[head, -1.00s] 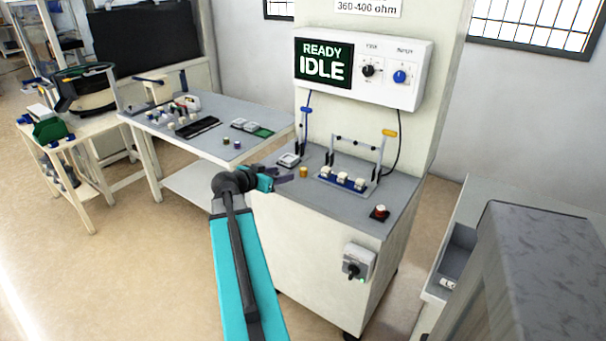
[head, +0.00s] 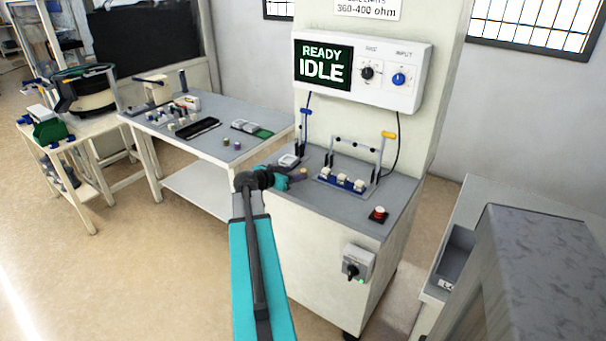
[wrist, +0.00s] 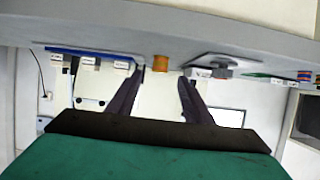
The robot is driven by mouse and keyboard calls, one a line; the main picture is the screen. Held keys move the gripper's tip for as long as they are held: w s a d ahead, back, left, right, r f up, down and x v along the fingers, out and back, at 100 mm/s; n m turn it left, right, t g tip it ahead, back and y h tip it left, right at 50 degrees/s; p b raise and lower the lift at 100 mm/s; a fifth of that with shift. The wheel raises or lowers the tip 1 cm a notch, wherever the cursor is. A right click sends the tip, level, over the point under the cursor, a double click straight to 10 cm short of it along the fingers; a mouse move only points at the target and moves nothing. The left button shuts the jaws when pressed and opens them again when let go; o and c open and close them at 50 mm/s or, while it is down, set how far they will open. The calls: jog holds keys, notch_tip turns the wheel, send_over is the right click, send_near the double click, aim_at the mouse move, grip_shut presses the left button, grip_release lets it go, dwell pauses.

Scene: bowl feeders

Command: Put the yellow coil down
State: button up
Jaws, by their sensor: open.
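The yellow coil (head: 304,171) stands on the grey top of the test bench (head: 385,229), left of the blue fixture strip. My gripper (head: 298,178) is just at its left side in the head view, low over the bench top. In the wrist view, which shows the bench upside down, the coil (wrist: 160,62) appears in the gap between the fingertips of my open gripper (wrist: 160,76). The fingers show clear space on both sides of the coil. I cannot tell how far the tips reach along it.
A grey plate with a block (head: 288,161) lies behind left.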

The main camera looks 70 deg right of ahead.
aim_at(303, 171)
jog(key=shift+s+d, duration=0.1)
jog(key=shift+d, duration=0.2)
jog(key=shift+s+d+f+p, duration=0.1)
jog(key=shift+d+f+p, duration=0.1)
jog(key=shift+d+p, duration=0.25)
jog(key=shift+p+x, duration=0.4)
jog(key=shift+x, duration=1.6)
grip_shut()
jog(key=shift+r, duration=0.1)
